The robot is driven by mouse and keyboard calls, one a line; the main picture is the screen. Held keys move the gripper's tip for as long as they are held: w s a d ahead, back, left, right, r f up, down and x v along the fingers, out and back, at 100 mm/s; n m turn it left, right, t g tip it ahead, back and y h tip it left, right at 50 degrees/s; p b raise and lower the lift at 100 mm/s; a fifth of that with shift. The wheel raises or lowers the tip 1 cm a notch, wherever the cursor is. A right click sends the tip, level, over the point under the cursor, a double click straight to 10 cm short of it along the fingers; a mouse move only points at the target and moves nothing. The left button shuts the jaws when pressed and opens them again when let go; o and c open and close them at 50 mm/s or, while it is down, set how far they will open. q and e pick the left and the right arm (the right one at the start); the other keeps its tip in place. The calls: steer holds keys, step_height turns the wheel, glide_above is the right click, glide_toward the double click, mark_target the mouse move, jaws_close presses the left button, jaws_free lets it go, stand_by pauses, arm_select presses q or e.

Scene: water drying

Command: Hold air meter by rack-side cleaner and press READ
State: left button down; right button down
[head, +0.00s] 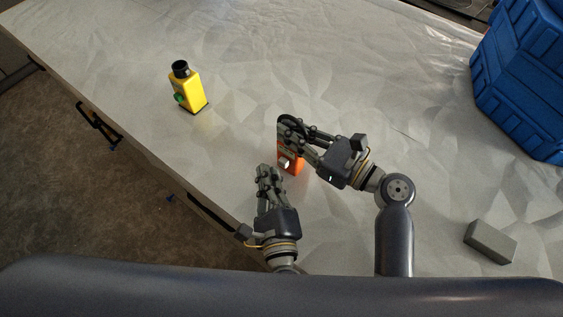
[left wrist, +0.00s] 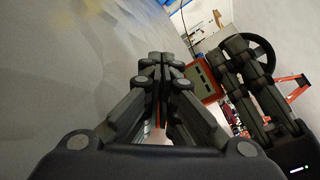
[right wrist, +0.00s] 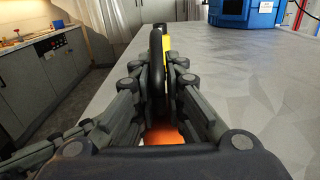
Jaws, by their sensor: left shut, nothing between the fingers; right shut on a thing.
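The orange air meter (head: 291,168) has a black ring handle and a pale round button on its side. My right gripper (head: 287,130) is shut on its upper part and holds it upright. Its handle (right wrist: 157,60) and orange body (right wrist: 163,136) show between the fingers in the right wrist view. My left gripper (head: 268,173) is shut and empty, just left of the meter, with its tips close to the button side; I cannot tell whether they touch. The meter (left wrist: 203,82) also shows beyond the tips in the left wrist view. A yellow unit (head: 187,92) with a black top and green knob stands upright farther back left.
Blue crates (head: 520,80) stand at the right of the grey table (head: 380,90). A grey block (head: 490,242) lies at the front right. The table's left edge runs close to my left gripper. The table middle is clear.

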arm_select(q)
steer(key=shift+w, duration=0.15)
steer(key=shift+w+d, duration=0.25)
steer(key=shift+w+d, duration=0.25)
steer(key=shift+w, duration=0.15)
stand_by(1.0)
steer(key=shift+s, duration=0.1)
steer(key=shift+s+a, duration=0.5)
steer(key=shift+s, duration=0.2)
steer(key=shift+s+a, duration=0.7)
steer(key=shift+s, duration=0.35)
steer(key=shift+s+a, duration=0.7)
steer(key=shift+s, duration=0.35)
